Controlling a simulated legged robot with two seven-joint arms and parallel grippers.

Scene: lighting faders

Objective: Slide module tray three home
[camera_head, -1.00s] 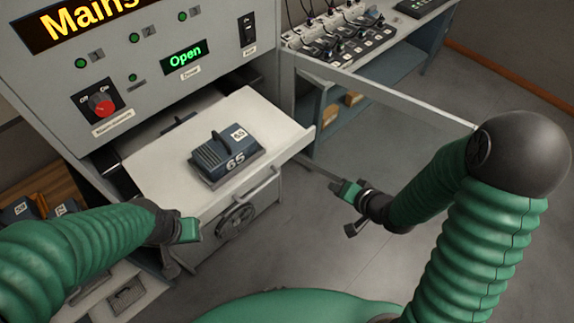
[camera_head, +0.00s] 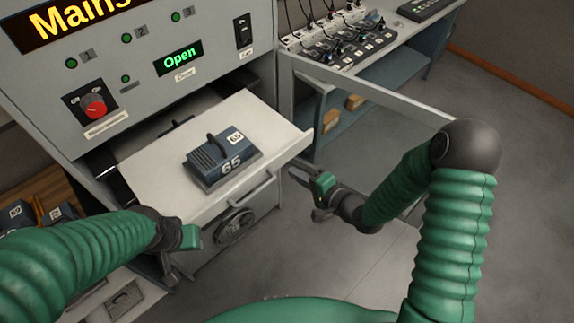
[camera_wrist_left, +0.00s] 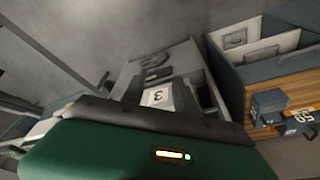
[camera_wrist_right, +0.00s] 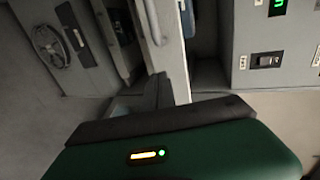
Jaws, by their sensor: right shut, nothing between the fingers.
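A pale module tray (camera_head: 262,124) stands pulled out of the grey cabinet. A dark blue module (camera_head: 221,160) marked 65 sits on it. The tray's front has a bar handle (camera_head: 254,186), and part of its front edge shows in the right wrist view (camera_wrist_right: 172,45). My right gripper (camera_head: 303,180) is shut and empty, just right of the tray's front, apart from it as far as I can see. My left gripper (camera_head: 175,264) hangs left of the tray's near corner; its fingers are mostly hidden.
The cabinet (camera_head: 60,105) has a green display reading Open, a red knob (camera_head: 94,107) and several lamps. A handwheel (camera_head: 234,227) sits below the tray. A pale rail (camera_head: 375,90) crosses behind my right arm.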

